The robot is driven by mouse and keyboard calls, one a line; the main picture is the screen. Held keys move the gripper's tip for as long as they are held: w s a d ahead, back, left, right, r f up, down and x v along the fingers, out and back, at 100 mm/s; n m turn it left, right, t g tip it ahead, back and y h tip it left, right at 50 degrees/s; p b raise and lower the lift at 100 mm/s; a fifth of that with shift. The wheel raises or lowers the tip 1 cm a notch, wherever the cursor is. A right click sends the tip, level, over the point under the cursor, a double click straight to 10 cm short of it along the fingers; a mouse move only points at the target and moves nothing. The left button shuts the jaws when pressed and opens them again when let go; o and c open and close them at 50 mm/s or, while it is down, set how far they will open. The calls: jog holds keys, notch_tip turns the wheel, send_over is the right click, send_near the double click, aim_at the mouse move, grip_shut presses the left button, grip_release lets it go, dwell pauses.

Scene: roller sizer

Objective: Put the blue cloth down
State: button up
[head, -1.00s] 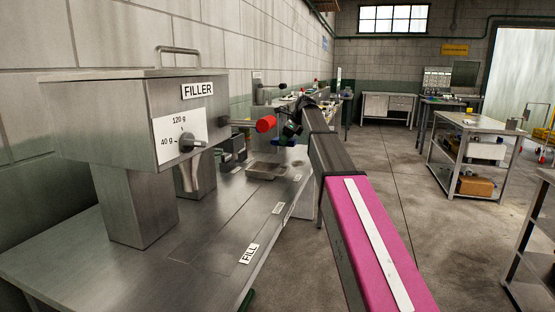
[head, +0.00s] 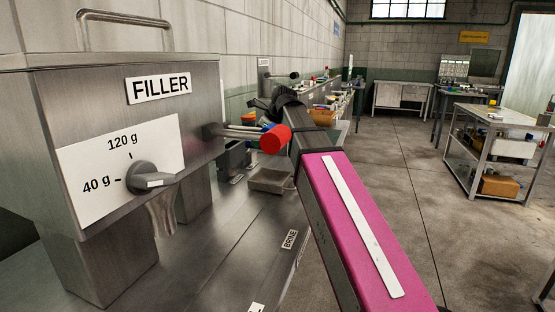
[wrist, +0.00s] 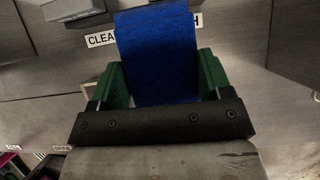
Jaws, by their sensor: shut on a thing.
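The blue cloth (wrist: 158,55) hangs between the green fingers of my gripper (wrist: 160,78) in the wrist view. My gripper is shut on it, and the cloth reaches out past the fingertips. Behind the cloth is a white label (wrist: 101,40) reading "CLEA", with an "H" showing on the other side; the cloth covers the middle of it. The label lies on a grey metal surface (wrist: 45,110). I cannot tell whether the cloth touches that surface. In the head view the gripper is largely hidden behind my arm and the red knob.
The steel filler (head: 110,110) stands close on the left, with its dial (head: 148,178) and a red knob (head: 275,139) jutting toward my arm. A shallow metal tray (head: 269,180) sits on the bench beyond. The floor (head: 400,190) on the right is open, with a shelved trolley (head: 495,122).

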send_over(275, 164)
jog(key=d, duration=0.2)
jog(key=f, duration=0.5)
jog(key=shift+s+a+f, duration=0.15)
jog(key=shift+a, duration=0.05)
jog(key=shift+f, duration=1.95)
jog(key=shift+f, duration=0.2)
